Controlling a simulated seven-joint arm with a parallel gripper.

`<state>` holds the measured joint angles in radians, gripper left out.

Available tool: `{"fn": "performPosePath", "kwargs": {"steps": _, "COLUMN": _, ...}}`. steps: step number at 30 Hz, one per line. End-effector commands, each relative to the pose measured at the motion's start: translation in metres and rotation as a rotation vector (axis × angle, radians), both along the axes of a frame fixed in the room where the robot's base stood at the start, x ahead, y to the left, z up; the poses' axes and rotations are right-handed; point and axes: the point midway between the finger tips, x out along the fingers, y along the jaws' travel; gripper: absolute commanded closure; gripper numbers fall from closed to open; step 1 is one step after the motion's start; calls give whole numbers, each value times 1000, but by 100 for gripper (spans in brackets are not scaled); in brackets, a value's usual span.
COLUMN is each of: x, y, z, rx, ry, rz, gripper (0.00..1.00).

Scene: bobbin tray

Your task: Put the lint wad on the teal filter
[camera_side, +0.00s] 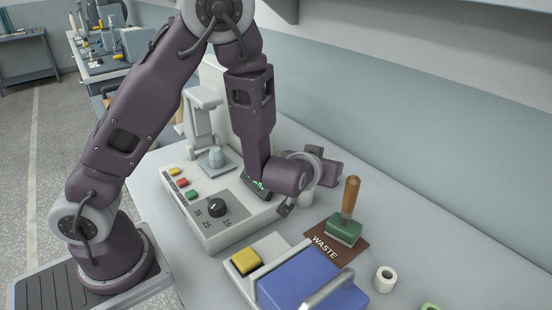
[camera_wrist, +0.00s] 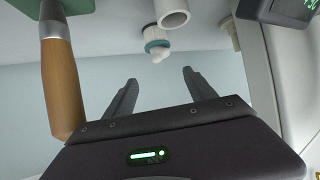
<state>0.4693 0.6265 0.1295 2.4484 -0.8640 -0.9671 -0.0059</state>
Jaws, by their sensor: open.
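In the wrist view, which is upside down, the teal filter (camera_wrist: 157,44) is a small pale cup with a teal rim. The pale, lumpy lint wad (camera_wrist: 160,56) shows against its rim and appears to rest on top. My gripper (camera_wrist: 159,76) is open, with empty space between its fingers; the wad appears beyond the fingertips. In the side view my gripper (camera_side: 286,208) is down between the control box and the waste mat, mostly hidden by my wrist. I cannot make out the filter or wad there.
A wooden-handled stamp (camera_side: 347,210) with a green base stands on the brown WASTE mat (camera_side: 322,248), close to my gripper. The control box (camera_side: 230,232) is at left, a blue case (camera_side: 305,280) in front. A white roll (camera_side: 385,279) stands at right.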

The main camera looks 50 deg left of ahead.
Motion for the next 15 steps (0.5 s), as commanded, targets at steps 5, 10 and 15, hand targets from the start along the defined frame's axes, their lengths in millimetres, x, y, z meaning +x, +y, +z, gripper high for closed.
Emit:
{"fn": "performPosePath", "kwargs": {"steps": 5, "x": -2, "y": -10, "z": 17, "rx": -100, "ry": 25, "rz": -35, "gripper": 36}}
{"fn": "performPosePath", "kwargs": {"steps": 10, "x": -50, "y": -51, "z": 91, "rx": -351, "ry": 149, "rz": -265, "gripper": 36}}
{"fn": "performPosePath", "kwargs": {"steps": 15, "x": -177, "y": -54, "z": 145, "rx": -318, "ry": 343, "rz": -500, "gripper": 36}}
